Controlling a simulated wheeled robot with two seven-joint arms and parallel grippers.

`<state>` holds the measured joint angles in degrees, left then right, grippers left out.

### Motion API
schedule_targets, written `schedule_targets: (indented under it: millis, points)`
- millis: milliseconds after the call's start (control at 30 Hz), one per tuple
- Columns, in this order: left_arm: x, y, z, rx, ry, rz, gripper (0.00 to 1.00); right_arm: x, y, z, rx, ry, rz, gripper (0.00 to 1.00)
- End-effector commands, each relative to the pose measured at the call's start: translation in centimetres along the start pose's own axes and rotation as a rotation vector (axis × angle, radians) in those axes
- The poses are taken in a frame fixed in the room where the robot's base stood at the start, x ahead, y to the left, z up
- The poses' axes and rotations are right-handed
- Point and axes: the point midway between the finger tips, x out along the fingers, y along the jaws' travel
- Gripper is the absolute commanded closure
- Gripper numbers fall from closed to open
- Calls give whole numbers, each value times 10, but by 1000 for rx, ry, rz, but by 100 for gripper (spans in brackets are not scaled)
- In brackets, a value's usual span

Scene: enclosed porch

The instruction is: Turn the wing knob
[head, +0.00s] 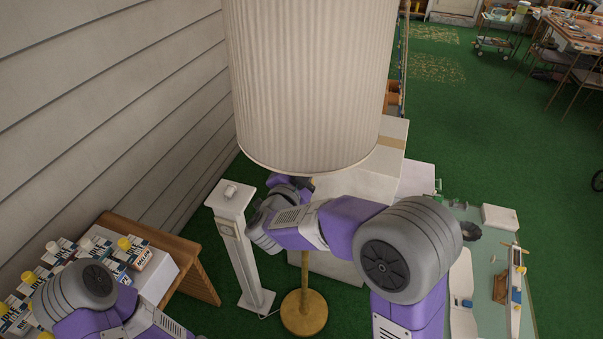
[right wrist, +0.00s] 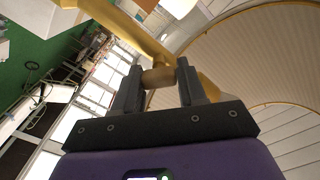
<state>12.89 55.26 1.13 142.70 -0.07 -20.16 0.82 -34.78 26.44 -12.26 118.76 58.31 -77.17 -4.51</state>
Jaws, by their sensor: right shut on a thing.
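A floor lamp has a large ribbed cream shade (head: 310,80) and a round brass base (head: 304,314) in the head view. In the right wrist view the shade's inside (right wrist: 250,60) and a yellow-brass stem (right wrist: 140,38) show. My right gripper (right wrist: 158,72) is under the shade, its fingers on either side of a small tan knob (right wrist: 158,77) by the stem and shut on it. The fingers cover the knob's ends, so its wing shape and turn cannot be told. In the head view the shade hides most of this gripper. My left gripper is out of view; only its arm shows at lower left.
A white post (head: 238,245) stands just left of the lamp. A wooden shelf (head: 195,270) with several cartons is at lower left by the siding wall. White boxes (head: 395,135) stand behind the lamp. A low green table (head: 490,275) with items is at right. Green floor is open beyond.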

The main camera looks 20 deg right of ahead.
Motion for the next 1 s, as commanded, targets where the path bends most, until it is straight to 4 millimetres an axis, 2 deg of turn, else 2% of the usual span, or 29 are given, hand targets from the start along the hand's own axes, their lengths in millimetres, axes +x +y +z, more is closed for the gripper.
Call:
schedule_targets:
  millis: [33,500,800,1000]
  points:
    - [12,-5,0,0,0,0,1,0,5,4,47,-1,1,90]
    - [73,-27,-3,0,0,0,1,0,7,6,491,-2,1,90]
    - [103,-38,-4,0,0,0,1,0,7,5,727,-1,1,90]
    - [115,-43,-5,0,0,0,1,0,6,5,831,-2,1,90]
